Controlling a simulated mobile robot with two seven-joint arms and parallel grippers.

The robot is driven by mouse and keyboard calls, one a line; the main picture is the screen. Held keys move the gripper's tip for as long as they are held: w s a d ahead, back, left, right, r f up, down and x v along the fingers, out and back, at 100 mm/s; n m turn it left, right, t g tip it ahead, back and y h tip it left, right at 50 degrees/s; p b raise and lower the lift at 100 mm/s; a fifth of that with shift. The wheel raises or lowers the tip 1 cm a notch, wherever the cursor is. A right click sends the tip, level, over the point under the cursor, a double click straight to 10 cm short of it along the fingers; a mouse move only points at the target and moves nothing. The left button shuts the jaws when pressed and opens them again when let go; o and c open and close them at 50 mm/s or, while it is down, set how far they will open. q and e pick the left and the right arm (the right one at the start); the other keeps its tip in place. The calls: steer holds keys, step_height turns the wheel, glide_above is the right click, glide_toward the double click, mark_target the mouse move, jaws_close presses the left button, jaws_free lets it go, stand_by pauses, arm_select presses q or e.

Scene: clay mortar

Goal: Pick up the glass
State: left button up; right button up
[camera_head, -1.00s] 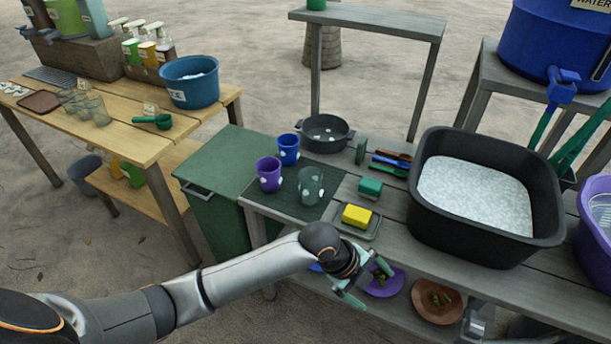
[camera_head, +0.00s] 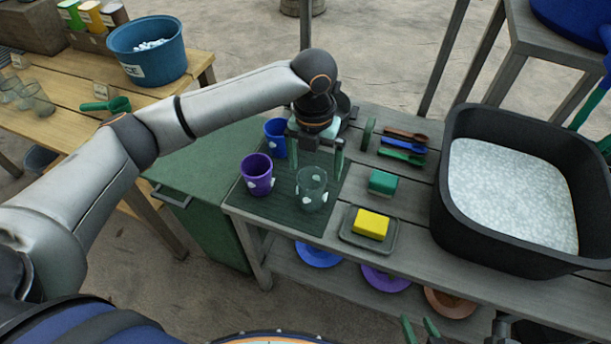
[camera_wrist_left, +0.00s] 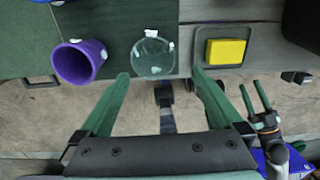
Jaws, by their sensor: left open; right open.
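A clear glass with white spots (camera_head: 311,188) stands on the dark green mat (camera_head: 263,212) on the grey table. In the left wrist view the glass (camera_wrist_left: 152,55) lies ahead of the fingertips, roughly midway between them. My left gripper (camera_head: 317,166) is open and empty, fingers pointing down, just behind and above the glass, apart from it as far as I can tell. The fingers also show in the left wrist view (camera_wrist_left: 161,73). My right gripper (camera_head: 420,328) is open at the bottom edge, low in front of the table.
A purple cup (camera_head: 256,176) stands left of the glass, and a blue cup (camera_head: 275,138) behind it. A yellow sponge (camera_head: 370,223) lies in a dish at right, near a green block (camera_head: 382,181). A black tub (camera_head: 463,215) fills the right. More glasses (camera_head: 40,98) stand on the wooden table.

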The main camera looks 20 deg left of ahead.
mark_target(312, 191)
arm_select(q)
steer(key=shift+m, duration=0.3)
steer(key=f, duration=0.8)
steer(key=w+f+b, duration=0.1)
steer(key=f, duration=0.2)
steer(key=shift+a+f, duration=0.4)
steer(key=c, duration=1.3)
steer(key=shift+c, duration=0.5)
steer(key=shift+r, duration=0.15)
